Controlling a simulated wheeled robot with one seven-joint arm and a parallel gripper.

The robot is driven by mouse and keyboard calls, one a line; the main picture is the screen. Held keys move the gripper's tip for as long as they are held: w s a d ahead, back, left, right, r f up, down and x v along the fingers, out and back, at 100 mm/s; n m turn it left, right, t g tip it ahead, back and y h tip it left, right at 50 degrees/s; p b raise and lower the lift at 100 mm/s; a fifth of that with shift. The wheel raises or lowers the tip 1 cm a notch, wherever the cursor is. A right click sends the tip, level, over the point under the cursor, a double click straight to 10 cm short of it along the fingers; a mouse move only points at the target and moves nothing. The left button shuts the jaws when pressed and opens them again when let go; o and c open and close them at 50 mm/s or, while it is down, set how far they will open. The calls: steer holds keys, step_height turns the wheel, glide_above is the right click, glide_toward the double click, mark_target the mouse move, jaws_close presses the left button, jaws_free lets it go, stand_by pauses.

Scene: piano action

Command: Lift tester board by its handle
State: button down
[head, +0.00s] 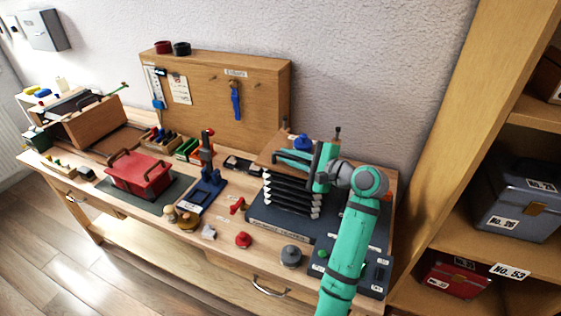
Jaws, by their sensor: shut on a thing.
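The tester board (270,158) is a flat wooden board on top of a black pleated bellows (291,196) with pale edges. The bellows stands spread open on a dark base (262,221), with the board well above the base. My teal gripper (296,158) is at the board's top, shut on its handle. The gripper and wrist hide the handle and the board's right part, so the exact grip is not clear. A blue knob-like thing (303,142) shows just behind the gripper.
A dark control box (374,275) sits right of the base, partly behind my arm. A grey weight (291,256) and a red one (243,240) stand in front. A blue stand (203,193) and a red box (140,175) are left. A wooden pegboard (205,95) stands behind; shelves (455,190) rise at right.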

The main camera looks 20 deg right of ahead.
steer(key=shift+r, duration=0.1)
steer(key=c, duration=2.1)
jaws_free()
steer(key=v, duration=1)
steer(key=shift+s+d, duration=0.25)
steer(key=shift+s, duration=0.1)
